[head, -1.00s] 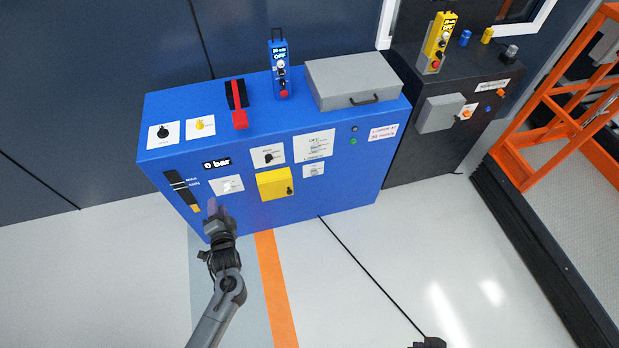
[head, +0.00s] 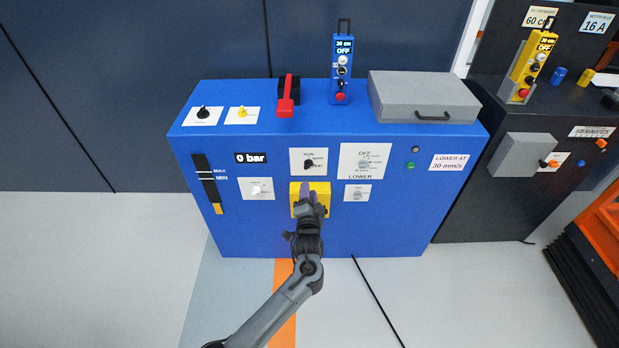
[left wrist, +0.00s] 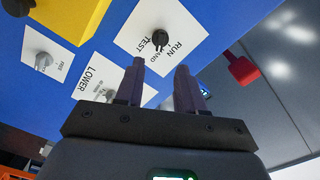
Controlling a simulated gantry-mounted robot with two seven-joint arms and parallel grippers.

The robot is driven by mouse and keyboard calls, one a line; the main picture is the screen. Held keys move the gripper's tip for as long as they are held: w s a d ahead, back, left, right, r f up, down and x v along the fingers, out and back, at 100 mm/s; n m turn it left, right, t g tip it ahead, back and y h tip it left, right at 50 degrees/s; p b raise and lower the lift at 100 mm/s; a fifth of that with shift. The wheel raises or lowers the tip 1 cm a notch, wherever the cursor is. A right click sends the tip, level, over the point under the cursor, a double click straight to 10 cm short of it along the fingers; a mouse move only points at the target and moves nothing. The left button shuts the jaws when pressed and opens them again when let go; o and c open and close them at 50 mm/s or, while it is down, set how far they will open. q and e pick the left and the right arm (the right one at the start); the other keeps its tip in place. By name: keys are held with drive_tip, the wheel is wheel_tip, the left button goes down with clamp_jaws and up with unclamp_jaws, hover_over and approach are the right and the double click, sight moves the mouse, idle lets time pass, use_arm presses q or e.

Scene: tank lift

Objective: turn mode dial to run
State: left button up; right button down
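The mode dial (head: 309,163) is a black knob on a white plate marked RUN on the front of the blue cabinet (head: 275,225). In the left wrist view the dial (left wrist: 160,38) shows close by, with RUN, HAND and TEST around it; I cannot tell which word it points at. My left gripper (head: 311,192) is in front of the yellow box (head: 297,205), just below the dial in the head view. In the left wrist view its two fingers (left wrist: 160,66) stand apart with nothing between them, not touching the dial. My right gripper is out of view.
A LOWER dial plate (head: 364,161) is right of the mode dial, and a smaller knob plate (head: 357,193) below it. A white knob (head: 259,188) is to the left. A red lever (head: 286,100) and grey case (head: 424,95) are on top.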

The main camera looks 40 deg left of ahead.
sight(308, 168)
use_arm(q)
drive_tip(key=shift+b+x, duration=2.35)
drive_tip(key=shift+x, duration=2.65)
clamp_jaws()
